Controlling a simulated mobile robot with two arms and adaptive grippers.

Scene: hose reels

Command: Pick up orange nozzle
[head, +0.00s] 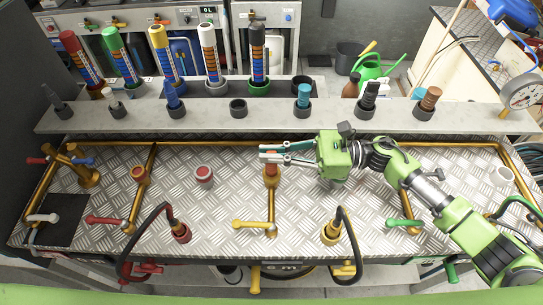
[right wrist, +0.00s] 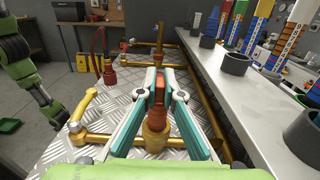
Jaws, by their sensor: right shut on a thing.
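The orange nozzle (head: 271,168) stands upright in a brass fitting (head: 271,181) at the middle of the diamond-plate bench. My right gripper (head: 264,152) reaches in from the right and is shut on its upper part. In the right wrist view the orange nozzle (right wrist: 159,95) is between the teal-and-grey fingers, and its lower end is at the brass fitting (right wrist: 155,133). Its upper part is partly covered by the fingers. My left gripper is not seen in the head view.
A grey shelf (head: 215,117) behind the bench holds dark sockets, some with nozzles. Brass pipes edge the bench.

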